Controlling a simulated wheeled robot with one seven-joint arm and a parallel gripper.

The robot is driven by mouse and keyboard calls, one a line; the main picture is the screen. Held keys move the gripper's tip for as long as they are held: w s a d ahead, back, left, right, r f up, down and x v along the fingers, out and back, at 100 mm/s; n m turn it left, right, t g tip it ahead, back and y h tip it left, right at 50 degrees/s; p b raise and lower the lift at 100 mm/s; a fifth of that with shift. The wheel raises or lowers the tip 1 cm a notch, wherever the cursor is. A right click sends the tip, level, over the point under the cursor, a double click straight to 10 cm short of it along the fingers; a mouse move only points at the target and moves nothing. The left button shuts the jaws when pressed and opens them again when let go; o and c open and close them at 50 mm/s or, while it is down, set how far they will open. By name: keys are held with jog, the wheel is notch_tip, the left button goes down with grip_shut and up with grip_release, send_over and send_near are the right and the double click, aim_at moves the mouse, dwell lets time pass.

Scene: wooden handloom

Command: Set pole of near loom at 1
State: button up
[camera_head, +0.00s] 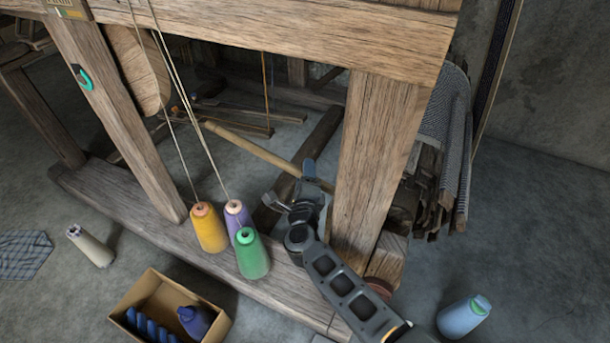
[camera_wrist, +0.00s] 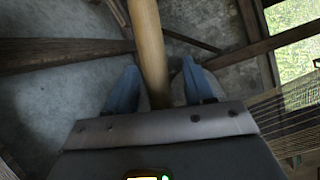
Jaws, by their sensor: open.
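The pole (camera_head: 262,151) is a light, smooth wooden rod inside the lower frame of the near loom (camera_head: 375,165). It slants from upper left to lower right, and its right part runs behind my gripper and the thick post. My gripper (camera_head: 309,172) reaches in beside that post, at the pole's right part. In the wrist view the pole (camera_wrist: 149,40) runs between the two blue fingers of my gripper (camera_wrist: 160,78). The fingers are apart, with a gap visible on the right side. Whether the left finger touches the pole is unclear. No position marks for the pole are readable.
Yellow (camera_head: 208,228), purple (camera_head: 236,214) and green (camera_head: 252,255) thread cones stand on the loom's base beam. A cardboard box (camera_head: 215,325) with blue items, a cream cone (camera_head: 90,247) and a blue bottle-like cone (camera_head: 463,316) are on the floor. Floor at right is largely clear.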

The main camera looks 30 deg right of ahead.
jog(key=p+v, duration=0.2)
jog(key=v, duration=0.5)
jog(key=shift+s+a+p, duration=0.25)
jog(key=shift+s+p, duration=0.1)
